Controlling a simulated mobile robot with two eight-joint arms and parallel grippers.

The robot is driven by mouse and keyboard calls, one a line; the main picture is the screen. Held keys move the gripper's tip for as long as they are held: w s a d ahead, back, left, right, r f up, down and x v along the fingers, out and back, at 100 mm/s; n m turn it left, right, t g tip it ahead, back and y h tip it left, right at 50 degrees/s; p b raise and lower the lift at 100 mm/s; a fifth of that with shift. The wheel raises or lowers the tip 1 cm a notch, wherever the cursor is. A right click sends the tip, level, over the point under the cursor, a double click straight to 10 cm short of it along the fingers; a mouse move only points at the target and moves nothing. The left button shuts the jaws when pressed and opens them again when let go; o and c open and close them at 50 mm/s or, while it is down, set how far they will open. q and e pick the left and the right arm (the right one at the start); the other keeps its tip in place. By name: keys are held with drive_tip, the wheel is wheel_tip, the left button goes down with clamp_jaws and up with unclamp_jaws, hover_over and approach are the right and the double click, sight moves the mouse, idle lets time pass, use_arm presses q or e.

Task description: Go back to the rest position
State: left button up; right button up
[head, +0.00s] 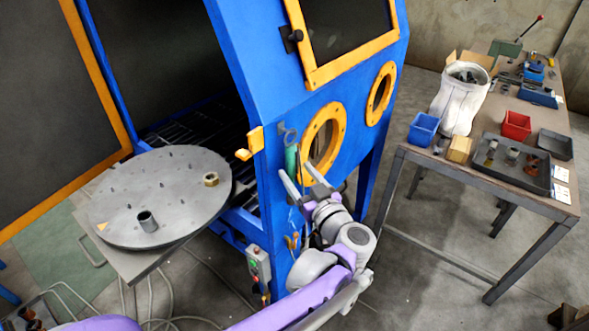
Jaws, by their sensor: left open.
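My left gripper (296,171) is open in front of the blue blasting cabinet (246,62). Its two fingers point up and away, toward a green-handled tool (291,157) that hangs from a hook on the cabinet's front. The tool shows between the fingertips in the picture; I cannot tell whether they touch it. Nothing is seen gripped. My right gripper is not in view.
A round grey turntable (165,190) at the left holds a dark cylinder (147,221) and a brass ring (211,179). Clear floor lies between cabinet and bench.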

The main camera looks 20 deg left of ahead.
use_arm(q)
drive_tip(key=v, duration=0.8)
drive_tip(key=w+d+r+m+t+h+p, duration=0.15)
drive_tip(key=d+r+m+t+h, duration=0.25)
drive_tip(key=r+m+t+h, duration=0.65)
drive_tip(key=s+a+f+g+p, duration=0.1)
drive_tip(key=s+a+f+g, duration=0.2)
drive_tip(key=s+f+g, duration=0.3)
drive_tip(key=s+a+f+n+g+h+p, duration=0.1)
drive_tip(key=s+a+f+g, duration=0.3)
drive_tip(key=s+f+g, duration=0.2)
drive_tip(key=s+a+f+n+g+p, duration=0.1)
drive_tip(key=s+a+f+g, duration=0.3)
drive_tip(key=s+f, duration=0.6)
wheel_tip(320, 180, down, 2)
drive_tip(key=shift+a+f+g+h, duration=0.2)
drive_tip(key=shift+g+h, duration=0.15)
drive_tip(key=shift+g, duration=0.8)
drive_tip(key=shift+c, duration=0.3)
